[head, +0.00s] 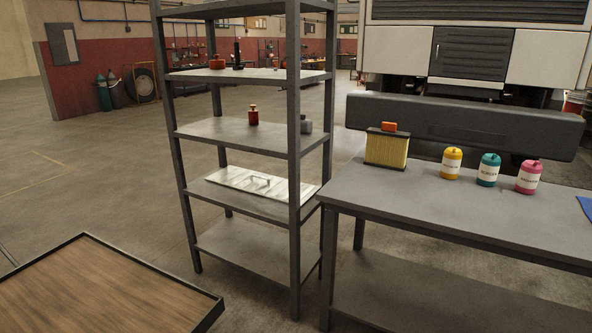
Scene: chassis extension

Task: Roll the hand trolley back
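A hand trolley (219,306) with a wood-look top and a raised dark rim stands at the bottom left. Its near part is cut off by the frame. A thin grey bar (8,255) at the left edge may be part of its handle; I cannot tell. The visible part of its top is bare. Neither of my grippers shows in the head view.
A grey metal shelf (245,131) with small items and a white panel (262,185) stands right of the trolley. A grey workbench (450,205) holds a yellow filter (386,150) and three canisters (489,170). A truck stands behind. Floor (80,190) beyond the trolley is clear.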

